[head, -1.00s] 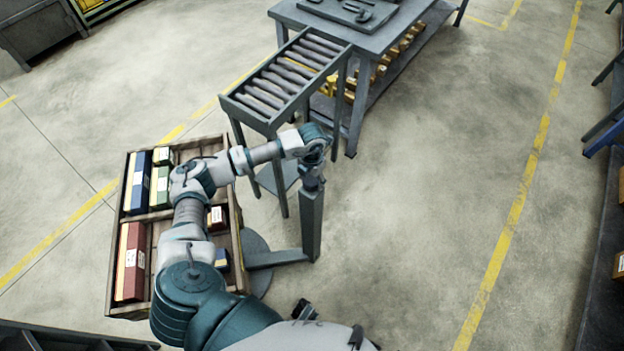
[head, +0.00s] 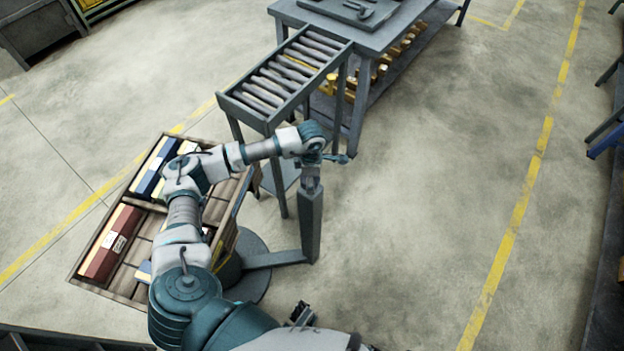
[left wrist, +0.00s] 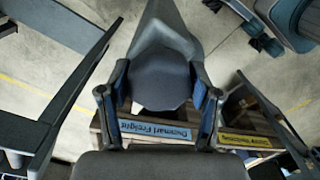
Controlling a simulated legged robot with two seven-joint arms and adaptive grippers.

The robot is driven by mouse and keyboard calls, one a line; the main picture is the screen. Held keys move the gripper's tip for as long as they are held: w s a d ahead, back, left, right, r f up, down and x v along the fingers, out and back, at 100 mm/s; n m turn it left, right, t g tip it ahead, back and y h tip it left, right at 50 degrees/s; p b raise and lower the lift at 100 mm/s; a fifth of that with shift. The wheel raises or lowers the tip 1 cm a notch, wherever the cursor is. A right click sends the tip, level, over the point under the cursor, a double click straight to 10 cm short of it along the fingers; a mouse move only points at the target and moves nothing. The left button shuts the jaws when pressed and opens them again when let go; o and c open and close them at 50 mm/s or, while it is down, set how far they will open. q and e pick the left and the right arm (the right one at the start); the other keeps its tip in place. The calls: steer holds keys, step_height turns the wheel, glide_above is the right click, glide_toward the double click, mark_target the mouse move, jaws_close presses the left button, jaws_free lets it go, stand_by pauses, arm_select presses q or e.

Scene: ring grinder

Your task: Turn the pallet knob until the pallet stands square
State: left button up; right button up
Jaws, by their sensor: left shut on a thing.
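The wooden pallet (head: 104,242), with several book-like boxes on it, sits on a round grey turntable (head: 257,283). It stands turned, its left edge steeper in the picture than the conveyor's long sides and the yellow floor line. My left gripper (head: 312,178) points down at the top of the grey post (head: 311,222). In the left wrist view its fingers (left wrist: 162,100) are shut on the dark faceted knob (left wrist: 160,82), one finger on each side. The knob is hidden by my gripper in the head view.
A roller conveyor (head: 229,101) stands behind the pallet, against a grey workbench (head: 361,47) with tools on top. My arm covers part of the pallet. Blue and yellow labels (left wrist: 155,130) show on the pallet side. The floor to the right is clear.

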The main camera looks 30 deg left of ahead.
arm_select(q)
steer(key=m+b, duration=0.1)
steer(key=m, duration=0.2)
steer(key=shift+a+m, duration=0.1)
steer(key=shift+m, duration=0.3)
steer(key=shift+m+b, duration=0.8)
steer(key=shift+m, duration=1.6)
arm_select(e)
step_height(320, 180, up, 8)
steer(key=shift+s+d, duration=0.15)
steer(key=shift+s, duration=0.2)
arm_select(q)
steer(key=o, duration=1.1)
steer(key=shift+o, duration=0.2)
arm_select(e)
steer(key=shift+w, duration=0.1)
